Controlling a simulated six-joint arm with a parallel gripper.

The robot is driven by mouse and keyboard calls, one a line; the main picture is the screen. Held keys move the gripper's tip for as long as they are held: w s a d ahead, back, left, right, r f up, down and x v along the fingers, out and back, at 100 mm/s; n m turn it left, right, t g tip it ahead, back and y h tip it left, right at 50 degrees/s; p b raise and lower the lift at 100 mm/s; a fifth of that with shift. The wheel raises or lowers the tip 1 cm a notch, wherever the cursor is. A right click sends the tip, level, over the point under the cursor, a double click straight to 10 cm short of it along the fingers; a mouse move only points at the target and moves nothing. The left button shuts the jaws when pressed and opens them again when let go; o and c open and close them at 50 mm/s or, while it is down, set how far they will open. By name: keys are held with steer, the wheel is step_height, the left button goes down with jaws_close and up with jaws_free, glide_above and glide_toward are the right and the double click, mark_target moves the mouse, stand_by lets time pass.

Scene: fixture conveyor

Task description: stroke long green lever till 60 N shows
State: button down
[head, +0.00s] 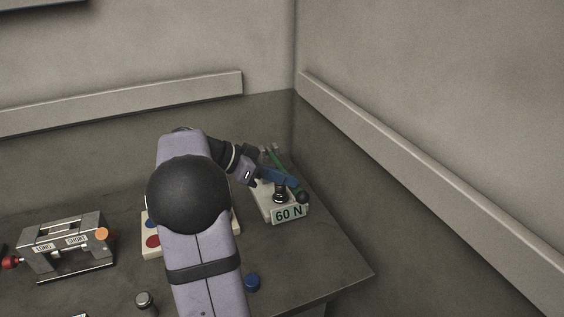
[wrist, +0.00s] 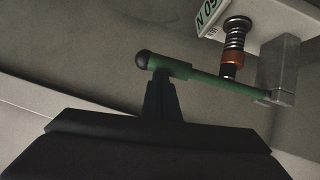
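The green lever (wrist: 205,78) has a black ball at its free end and a thicker green sleeve beside it. Its other end meets a grey post (wrist: 283,70). A spring plunger with an orange collar (wrist: 232,58) stands against the lever. The lever also shows in the head view (head: 271,157), partly hidden by my arm. My gripper (wrist: 160,82) has its dark fingers close together, with their tips at the sleeve near the ball; no gap shows between tips and lever. The pale sign (head: 289,214) on the fixture's front reads 60 N.
A grey metal fixture (head: 68,262) with LONG and SHORT labels, a red knob and an orange knob stands at the left. A panel with coloured buttons (head: 150,252) is partly behind my arm. A blue cap (head: 252,283) lies near the front. Walls close in behind and right.

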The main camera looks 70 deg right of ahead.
steer(key=shift+r, duration=0.1)
steer(key=s+r+v, duration=0.2)
steer(key=v, duration=1)
steer(key=shift+w+r, duration=0.3)
steer(key=shift+r, duration=0.15)
